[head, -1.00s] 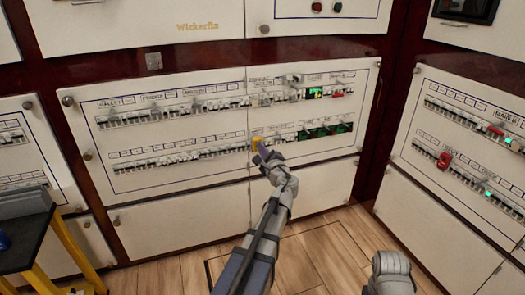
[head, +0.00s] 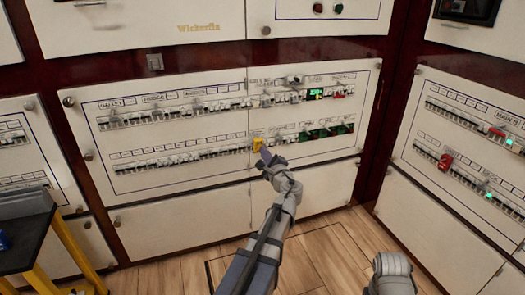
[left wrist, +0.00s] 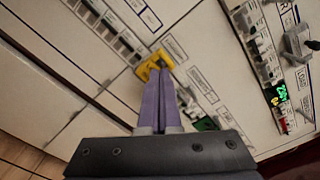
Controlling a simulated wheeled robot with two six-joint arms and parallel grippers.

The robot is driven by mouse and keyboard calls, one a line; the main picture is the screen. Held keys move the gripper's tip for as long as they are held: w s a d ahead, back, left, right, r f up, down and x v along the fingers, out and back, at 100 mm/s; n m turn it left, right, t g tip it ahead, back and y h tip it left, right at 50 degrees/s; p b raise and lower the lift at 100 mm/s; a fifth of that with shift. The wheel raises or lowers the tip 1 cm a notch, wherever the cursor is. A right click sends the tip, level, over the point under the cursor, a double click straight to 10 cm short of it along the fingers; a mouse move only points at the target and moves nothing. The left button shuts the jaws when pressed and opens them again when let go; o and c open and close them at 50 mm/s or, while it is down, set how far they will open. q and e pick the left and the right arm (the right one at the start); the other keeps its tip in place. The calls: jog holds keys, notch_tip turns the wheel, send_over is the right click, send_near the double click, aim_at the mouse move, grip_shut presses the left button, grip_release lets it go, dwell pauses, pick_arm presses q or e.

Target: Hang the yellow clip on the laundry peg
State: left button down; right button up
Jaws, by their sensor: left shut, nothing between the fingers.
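The yellow clip (head: 257,144) is at the lower breaker row of the middle panel, near the seam between its two halves. In the left wrist view the clip (left wrist: 154,66) shows just beyond my fingertips, against the panel face. My left gripper (head: 266,156) is shut and empty, its purple fingers pressed together just below and right of the clip. I cannot tell whether the fingertips touch the clip. The laundry peg cannot be made out; the small labels by the clip are too blurred to read. My right gripper is out of view.
The middle panel (head: 205,122) carries two rows of breakers and dark knobs at its edges. A side panel (head: 463,135) with a red clip (head: 445,161) stands at the right. A yellow-legged stand (head: 74,254) is at the lower left. The wooden floor ahead is clear.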

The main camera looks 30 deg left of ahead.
pick_arm(q)
jog(key=v, duration=0.8)
jog(key=shift+s+d, duration=0.1)
jog(key=shift+d, duration=0.05)
dwell(0.6)
jog(key=s+d+f+n+g+h+p, duration=0.3)
jog(key=s+d+n+g+h+p, duration=0.45)
jog(key=d, duration=0.75)
jog(key=s+d+f+n+g+h+p, duration=0.4)
jog(key=s+d+p, duration=0.4)
jog(key=s+d, duration=0.55)
notch_tip(320, 180, up, 38)
jog(key=p, duration=3.7)
jog(key=shift+w+d+h, duration=0.2)
jog(key=shift+d+h, duration=0.15)
jog(key=shift+h, duration=0.1)
